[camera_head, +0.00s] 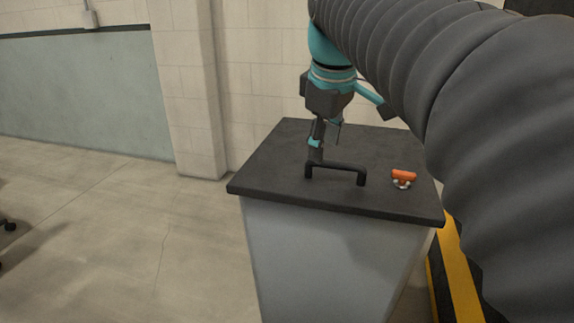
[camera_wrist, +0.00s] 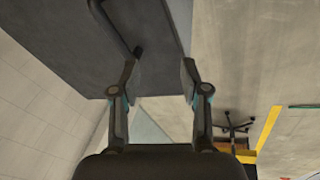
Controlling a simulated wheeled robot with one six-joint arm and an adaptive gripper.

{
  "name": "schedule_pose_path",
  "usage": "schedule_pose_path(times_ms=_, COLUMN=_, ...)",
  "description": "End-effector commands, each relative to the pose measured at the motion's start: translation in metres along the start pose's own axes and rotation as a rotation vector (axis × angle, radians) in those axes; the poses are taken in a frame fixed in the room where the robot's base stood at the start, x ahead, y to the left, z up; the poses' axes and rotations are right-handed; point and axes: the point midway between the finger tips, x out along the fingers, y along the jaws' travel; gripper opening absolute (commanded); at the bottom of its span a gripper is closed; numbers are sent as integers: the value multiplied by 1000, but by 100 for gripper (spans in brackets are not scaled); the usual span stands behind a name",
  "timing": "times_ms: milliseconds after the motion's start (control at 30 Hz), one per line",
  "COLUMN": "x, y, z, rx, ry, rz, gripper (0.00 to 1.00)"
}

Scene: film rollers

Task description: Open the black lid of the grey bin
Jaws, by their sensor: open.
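The grey bin (camera_head: 315,255) stands on the floor with its black lid (camera_head: 270,165) lying flat and closed on top. A black bar handle (camera_head: 336,167) stands on the lid near its front edge; part of it shows at the top left of the wrist view (camera_wrist: 122,27). My gripper (camera_head: 326,152) points down over the lid, at the handle's left end. In the wrist view my gripper (camera_wrist: 160,63) has its two fingers apart with nothing between them. The left fingertip appears close to the handle's end; I cannot tell whether it touches.
A pale block wall (camera_head: 262,60) stands behind the bin. A yellow floor stripe (camera_head: 458,265) runs at the right.

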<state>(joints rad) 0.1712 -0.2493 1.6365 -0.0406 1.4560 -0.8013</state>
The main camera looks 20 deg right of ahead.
Motion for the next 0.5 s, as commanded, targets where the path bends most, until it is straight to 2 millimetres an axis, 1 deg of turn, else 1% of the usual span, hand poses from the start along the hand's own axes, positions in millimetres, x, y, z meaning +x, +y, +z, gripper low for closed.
schedule_pose_path(times_ms=33, x=1, y=-7, z=3, rx=20, ry=7, rz=2, gripper=45)
schedule_pose_path(times_ms=233, x=14, y=-32, z=12, rx=113, ry=38, rz=11, gripper=45)
schedule_pose_path(times_ms=400, x=24, y=-47, z=18, rx=175, ry=59, rz=14, gripper=45)
schedule_pose_path(times_ms=500, x=28, y=-53, z=20, rx=197, ry=68, rz=15, gripper=45)
